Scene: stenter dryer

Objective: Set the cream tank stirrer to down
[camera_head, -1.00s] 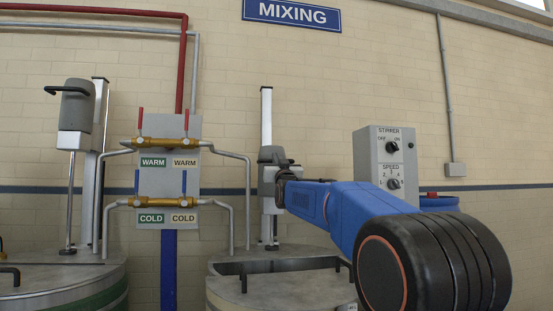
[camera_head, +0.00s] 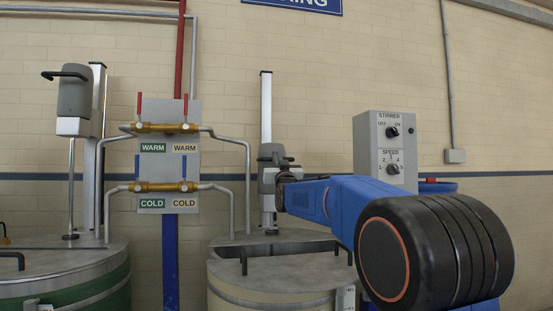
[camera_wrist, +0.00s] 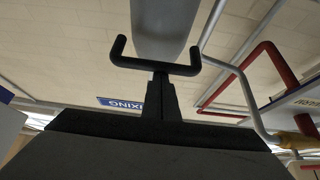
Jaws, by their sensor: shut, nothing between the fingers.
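The cream tank (camera_head: 225,292) stands at the centre of the head view. Its stirrer (camera_head: 268,180) is a grey motor head with a black handle, low on a pale upright column (camera_head: 266,110). My gripper (camera_head: 284,176) is at the right side of the stirrer head; its fingers are mostly hidden there. In the wrist view, my gripper (camera_wrist: 160,78) is shut and empty, with its tips at the middle of the black U-shaped handle (camera_wrist: 190,70). They look to be touching it. The grey stirrer housing (camera_wrist: 165,25) is behind the handle.
The green tank (camera_head: 80,298) on the left has its stirrer (camera_head: 74,100) high on its column. A panel with warm and cold valves (camera_head: 165,158) and pipes stands between the tanks. A stirrer control box (camera_head: 366,150) is at the right, behind my arm.

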